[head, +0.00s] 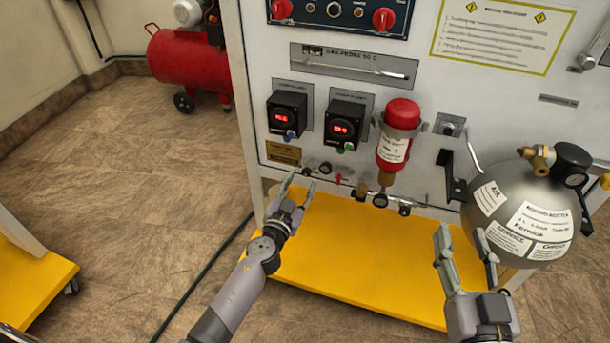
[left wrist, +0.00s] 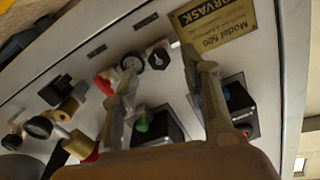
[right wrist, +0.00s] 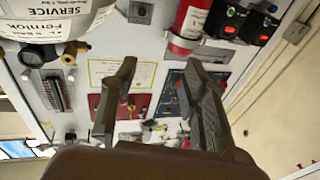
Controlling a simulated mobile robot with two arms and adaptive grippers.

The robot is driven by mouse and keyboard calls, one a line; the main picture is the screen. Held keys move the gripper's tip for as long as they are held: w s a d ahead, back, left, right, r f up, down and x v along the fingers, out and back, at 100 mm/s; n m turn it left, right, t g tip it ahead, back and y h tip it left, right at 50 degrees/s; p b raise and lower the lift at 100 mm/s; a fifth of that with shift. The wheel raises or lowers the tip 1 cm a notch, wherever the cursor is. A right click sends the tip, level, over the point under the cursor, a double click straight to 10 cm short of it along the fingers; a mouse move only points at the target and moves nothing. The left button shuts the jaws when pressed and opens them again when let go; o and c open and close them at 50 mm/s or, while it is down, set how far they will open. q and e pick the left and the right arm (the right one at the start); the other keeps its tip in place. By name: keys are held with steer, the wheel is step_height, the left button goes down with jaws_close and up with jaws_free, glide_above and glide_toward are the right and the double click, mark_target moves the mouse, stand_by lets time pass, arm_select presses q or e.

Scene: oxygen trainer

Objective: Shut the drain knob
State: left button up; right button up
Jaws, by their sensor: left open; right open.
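No label marks the drain knob. A small black knob (head: 309,170) on the lower left of the white panel could be it. In the left wrist view a black knob (left wrist: 158,55) shows between the fingertips, beside a small round gauge (left wrist: 131,62) and a red lever (left wrist: 104,84). My left gripper (head: 300,179) is open just in front of the lower panel; its fingers do not visibly grip the knob, and contact cannot be told. My right gripper (head: 460,232) is open and empty, left of and below the grey cylinder (head: 520,215).
A red-topped filter bottle (head: 396,140) and two display boxes (head: 287,114) stick out from the panel. Brass and red fittings (head: 384,190) line its lower edge. A yellow base (head: 345,265) lies below. A red compressor (head: 185,60) stands at the back left.

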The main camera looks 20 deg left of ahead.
mark_target(306, 174)
arm_select(q)
steer(key=w, duration=0.2)
steer(key=shift+w, duration=0.35)
steer(key=shift+w+d, duration=0.1)
steer(key=shift+w, duration=0.55)
arm_select(e)
steer(key=shift+s+a+r+t, duration=0.1)
steer(key=shift+s+r+t, duration=0.1)
steer(key=shift+r+t, duration=0.8)
arm_select(q)
steer(key=shift+c, duration=0.2)
arm_select(e)
steer(key=shift+r, duration=0.2)
arm_select(q)
jaws_close()
